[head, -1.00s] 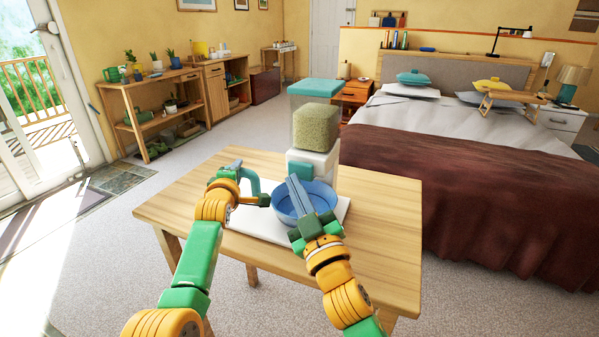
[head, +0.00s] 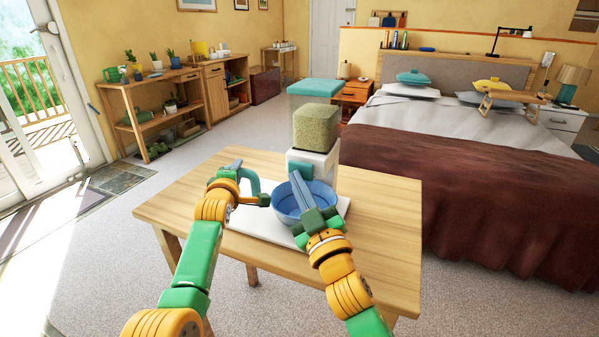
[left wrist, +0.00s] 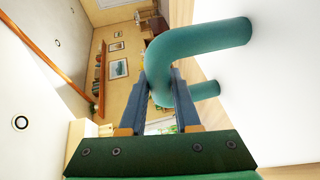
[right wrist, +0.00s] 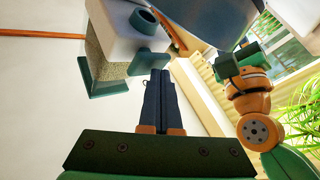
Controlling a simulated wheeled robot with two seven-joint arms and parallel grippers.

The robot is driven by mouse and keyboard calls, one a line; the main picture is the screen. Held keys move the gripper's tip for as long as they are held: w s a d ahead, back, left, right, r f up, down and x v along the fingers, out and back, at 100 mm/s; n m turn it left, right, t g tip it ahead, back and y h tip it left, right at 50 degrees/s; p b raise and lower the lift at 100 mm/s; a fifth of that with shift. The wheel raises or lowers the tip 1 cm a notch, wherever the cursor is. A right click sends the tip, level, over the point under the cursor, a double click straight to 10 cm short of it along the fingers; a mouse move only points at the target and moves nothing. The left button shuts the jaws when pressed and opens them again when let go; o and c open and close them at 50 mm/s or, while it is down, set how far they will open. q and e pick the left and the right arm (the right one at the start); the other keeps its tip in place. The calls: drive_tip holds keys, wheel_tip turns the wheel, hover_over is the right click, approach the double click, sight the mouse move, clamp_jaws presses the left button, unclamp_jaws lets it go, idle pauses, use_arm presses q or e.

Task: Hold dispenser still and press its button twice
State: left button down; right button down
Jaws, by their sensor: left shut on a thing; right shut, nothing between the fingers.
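The dispenser has a white body (head: 326,163), a clear hopper of greenish grains (head: 316,127) and a teal lid (head: 315,88). A blue bowl (head: 318,203) sits before it on a white base board (head: 262,222); the part of its inside that shows looks empty. My left gripper (head: 240,178) is shut on the teal handle (left wrist: 205,45), which rises from white board. My right gripper (right wrist: 160,75) is shut and empty, its tips right by the teal button paddle (right wrist: 148,63) on the dispenser's front. I cannot tell whether they touch it.
The dispenser stands on a wooden table (head: 385,215) whose right side is clear. The bowl's rim lies close below my right fingers. A bed (head: 450,180) stands to the right, and wooden shelves (head: 150,90) stand at the far left.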

drive_tip(key=shift+w+d, duration=0.4)
drive_tip(key=shift+w, duration=0.4)
idle(0.8)
idle(0.4)
drive_tip(key=shift+s+a, duration=0.35)
drive_tip(key=shift+s, duration=0.4)
drive_tip(key=shift+s+a, duration=0.3)
drive_tip(key=shift+s, duration=0.4)
drive_tip(key=shift+s+a, duration=0.3)
drive_tip(key=shift+s, duration=0.45)
drive_tip(key=shift+s+a, duration=0.35)
drive_tip(key=shift+s, duration=0.45)
drive_tip(key=shift+s+a, duration=0.3)
drive_tip(key=shift+s, duration=0.45)
drive_tip(key=s, duration=0.3)
drive_tip(key=shift+s+a+y, duration=0.1)
drive_tip(key=shift+a+y, duration=0.2)
drive_tip(key=shift+y, duration=0.1)
